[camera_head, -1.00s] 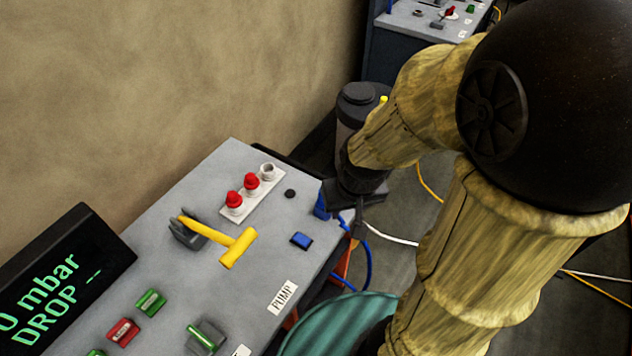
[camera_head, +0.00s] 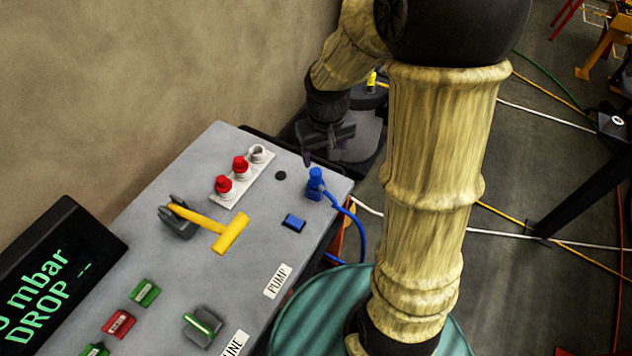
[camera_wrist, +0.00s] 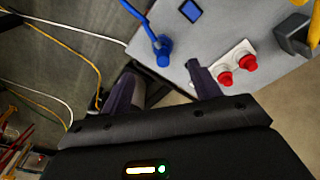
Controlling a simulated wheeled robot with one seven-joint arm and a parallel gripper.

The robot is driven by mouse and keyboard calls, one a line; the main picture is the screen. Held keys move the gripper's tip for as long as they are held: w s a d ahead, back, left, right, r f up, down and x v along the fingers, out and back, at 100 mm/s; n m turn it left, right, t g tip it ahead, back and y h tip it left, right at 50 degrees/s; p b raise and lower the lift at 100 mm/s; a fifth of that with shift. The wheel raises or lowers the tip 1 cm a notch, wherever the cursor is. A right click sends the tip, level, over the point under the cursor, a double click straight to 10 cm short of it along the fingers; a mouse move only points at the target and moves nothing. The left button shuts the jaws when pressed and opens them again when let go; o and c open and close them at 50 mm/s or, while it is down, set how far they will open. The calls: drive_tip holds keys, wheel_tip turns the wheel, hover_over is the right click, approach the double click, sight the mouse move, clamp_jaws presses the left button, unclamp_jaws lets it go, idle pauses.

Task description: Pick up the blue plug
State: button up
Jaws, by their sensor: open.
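The blue plug (camera_head: 316,184) stands upright at the far right corner of the grey panel's top, with a blue hose (camera_head: 352,222) running off it over the panel's edge. In the wrist view the plug (camera_wrist: 163,52) is ahead of the fingers, and it lies between their lines. My gripper (camera_head: 308,158) is open and empty, above and just behind the plug in the head view. In the wrist view the two dark fingers of my gripper (camera_wrist: 164,82) are wide apart and do not touch the plug.
The grey panel (camera_head: 180,255) carries a strip with two red caps and a white socket (camera_head: 258,153), a yellow-handled lever (camera_head: 230,233), a blue button (camera_head: 293,222) and several green and red switches. A dark grey canister (camera_head: 355,135) stands behind the panel. Cables cross the floor.

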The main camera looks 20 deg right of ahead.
drive_tip(key=g, duration=0.1)
hover_over(317, 171)
wheel_tip(317, 171, down, 2)
drive_tip(key=shift+n, duration=0.4)
wheel_tip(317, 171, down, 12)
drive_tip(key=p, duration=0.3)
drive_tip(key=shift+d+f, duration=0.1)
drive_tip(key=shift+f, duration=0.1)
drive_tip(key=shift+f+p, duration=0.5)
drive_tip(key=shift+a+f+p, duration=0.15)
drive_tip(key=shift+f+p, duration=0.35)
drive_tip(key=shift+f, duration=0.6)
drive_tip(key=shift+a+f+p, duration=0.15)
drive_tip(key=shift+f+p, duration=0.3)
drive_tip(key=shift+f, duration=0.6)
drive_tip(key=shift+c, duration=0.4)
